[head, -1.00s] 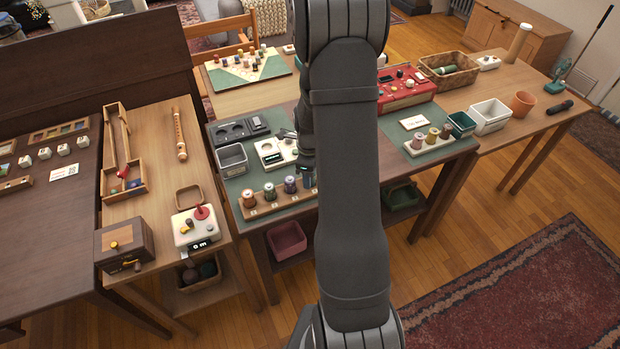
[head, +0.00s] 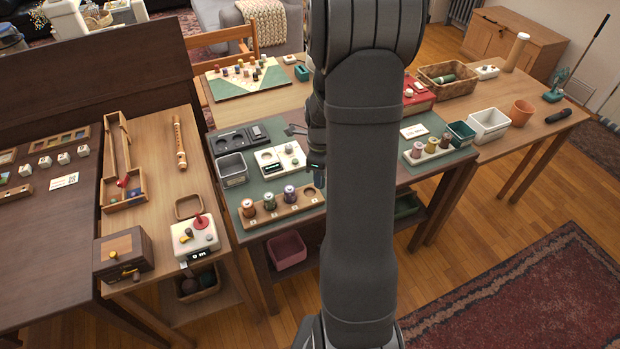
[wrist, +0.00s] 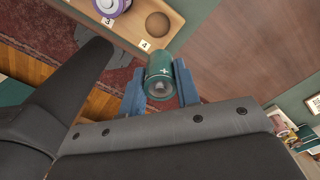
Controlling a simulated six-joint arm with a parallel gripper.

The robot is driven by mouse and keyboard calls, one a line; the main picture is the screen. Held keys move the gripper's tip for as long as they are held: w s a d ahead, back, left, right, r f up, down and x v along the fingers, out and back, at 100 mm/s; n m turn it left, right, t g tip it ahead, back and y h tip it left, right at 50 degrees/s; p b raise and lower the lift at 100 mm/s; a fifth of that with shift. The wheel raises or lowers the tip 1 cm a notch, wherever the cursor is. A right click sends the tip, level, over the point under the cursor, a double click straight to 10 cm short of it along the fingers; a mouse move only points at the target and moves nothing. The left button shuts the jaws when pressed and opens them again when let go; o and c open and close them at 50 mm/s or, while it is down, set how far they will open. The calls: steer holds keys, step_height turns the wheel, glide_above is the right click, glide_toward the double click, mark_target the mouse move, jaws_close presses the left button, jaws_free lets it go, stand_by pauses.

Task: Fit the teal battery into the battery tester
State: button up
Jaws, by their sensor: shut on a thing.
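My gripper (wrist: 160,88) is shut on the teal battery (wrist: 159,70), which shows a plus mark and is held between the blue fingers. In the head view my gripper (head: 317,178) is above the right end of the wooden battery rack (head: 276,215), partly hidden by my arm. In the wrist view an empty round hole labelled 4 lies just beyond the battery, beside a purple-and-white battery (wrist: 110,6). The battery tester appears to be the white device (head: 293,151) with a round recess and small display, behind the rack on the green mat.
Two more batteries, orange-brown (head: 248,208) and green (head: 269,202), stand in the rack. A grey bin (head: 232,169) and a dark device (head: 238,138) are left of and behind the white device. A small rack (head: 430,152) of spools is at the right.

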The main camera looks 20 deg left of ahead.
steer(key=d+r, duration=0.5)
steer(key=d, duration=0.3)
steer(key=w+a+f+n, duration=0.1)
steer(key=w+a+n, duration=0.25)
steer(key=a, duration=1.15)
steer(key=w+a+f+n, duration=0.25)
steer(key=w+a, duration=0.25)
steer(key=a, duration=1)
steer(key=shift+w+f, duration=0.2)
steer(key=shift+f, duration=2.45)
steer(key=shift+f, duration=1)
steer(key=o, duration=1.1)
